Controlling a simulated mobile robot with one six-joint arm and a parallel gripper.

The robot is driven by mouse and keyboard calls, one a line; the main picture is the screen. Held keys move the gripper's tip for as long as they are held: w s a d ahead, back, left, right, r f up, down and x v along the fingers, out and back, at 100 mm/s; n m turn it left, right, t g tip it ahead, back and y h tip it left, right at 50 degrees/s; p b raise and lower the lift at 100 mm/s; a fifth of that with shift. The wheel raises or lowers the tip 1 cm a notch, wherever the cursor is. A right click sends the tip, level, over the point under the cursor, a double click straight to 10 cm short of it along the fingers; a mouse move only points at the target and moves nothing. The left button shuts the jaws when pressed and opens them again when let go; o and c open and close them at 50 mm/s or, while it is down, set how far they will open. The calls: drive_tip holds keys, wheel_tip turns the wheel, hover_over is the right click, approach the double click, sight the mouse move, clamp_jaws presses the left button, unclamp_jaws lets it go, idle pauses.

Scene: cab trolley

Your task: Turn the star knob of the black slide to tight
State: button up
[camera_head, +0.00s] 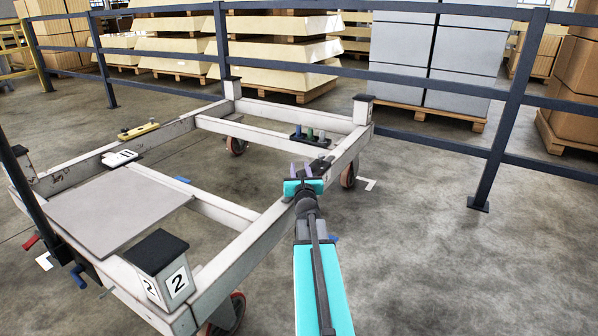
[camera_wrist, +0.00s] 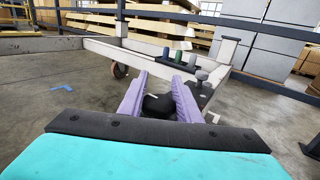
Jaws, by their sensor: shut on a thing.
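My gripper (camera_head: 300,169) has purple fingers and a turquoise body, and it is at the right-hand rail of the trolley. In the wrist view my gripper (camera_wrist: 158,84) has its fingers on both sides of a dark, rounded star knob (camera_wrist: 158,106) and is shut on it. A short white mark shows on top of the knob. The black slide (camera_head: 321,165) shows on the rail just beyond the fingers in the head view. My gripper hides the knob there. I cannot tell how far the knob is turned.
The pale trolley frame (camera_head: 245,245) has upright corner posts. A black holder with several coloured pegs (camera_head: 310,138) stands on the rail beyond the gripper. A grey plate (camera_head: 118,212) lies on the left side. A dark railing (camera_head: 505,115) runs behind.

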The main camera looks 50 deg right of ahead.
drive_tip(key=shift+s+d+f, duration=0.2)
drive_tip(key=shift+s, duration=0.1)
drive_tip(key=o, duration=1)
drive_tip(key=shift+o, duration=0.3)
drive_tip(key=shift+w+a, duration=0.1)
